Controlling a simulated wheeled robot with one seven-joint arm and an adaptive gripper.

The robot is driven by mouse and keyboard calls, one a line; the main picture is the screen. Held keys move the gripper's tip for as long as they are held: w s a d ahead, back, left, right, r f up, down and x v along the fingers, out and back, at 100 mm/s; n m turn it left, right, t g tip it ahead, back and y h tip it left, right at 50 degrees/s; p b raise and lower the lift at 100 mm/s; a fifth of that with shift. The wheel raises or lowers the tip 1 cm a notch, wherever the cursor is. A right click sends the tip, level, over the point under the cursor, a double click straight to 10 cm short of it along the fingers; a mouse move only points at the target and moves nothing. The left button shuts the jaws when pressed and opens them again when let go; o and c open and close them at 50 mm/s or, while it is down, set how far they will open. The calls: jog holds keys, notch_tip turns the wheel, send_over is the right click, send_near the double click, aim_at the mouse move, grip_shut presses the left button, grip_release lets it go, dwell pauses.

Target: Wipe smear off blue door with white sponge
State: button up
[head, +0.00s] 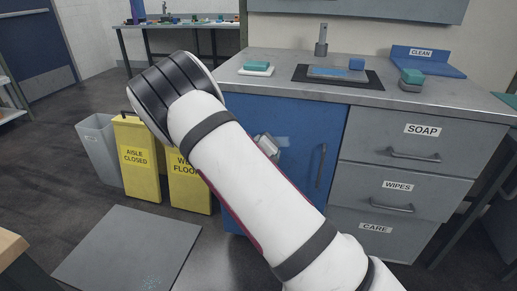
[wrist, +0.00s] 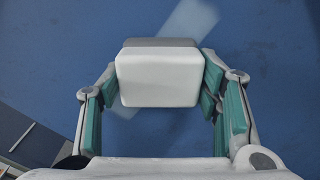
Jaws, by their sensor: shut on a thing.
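The white sponge (wrist: 158,80), with a grey layer along its far edge, is held between the fingers of my gripper (wrist: 160,90) in the wrist view. The blue door (wrist: 270,70) fills the background there, and the head view shows it under the counter (head: 318,125). A pale, slanted smear (wrist: 193,28) on the door shows above the sponge, and part of it is hidden behind the sponge. My arm hides most of the gripper there. I cannot tell whether the sponge touches the door.
Labelled drawers (head: 400,187) are right of the door. Yellow signs (head: 137,165) and a grey bin (head: 101,150) stand left.

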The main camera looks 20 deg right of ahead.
jog(key=shift+s+d+r+p, duration=0.25)
jog(key=shift+s+d, duration=0.5)
jog(key=shift+d, duration=0.25)
jog(key=shift+s+d+r+p, duration=0.1)
jog(key=shift+s+d+p, duration=0.2)
jog(key=shift+s+d, duration=0.55)
jog(key=shift+s+d+r+p, duration=0.25)
jog(key=shift+s+d, duration=0.35)
jog(key=shift+d, duration=0.55)
jog(key=shift+w+a+f, duration=0.15)
jog(key=shift+w+a, duration=0.5)
jog(key=shift+a, duration=0.2)
jog(key=shift+w+a+f, duration=0.15)
jog(key=shift+w+a, duration=0.5)
jog(key=shift+a, duration=0.15)
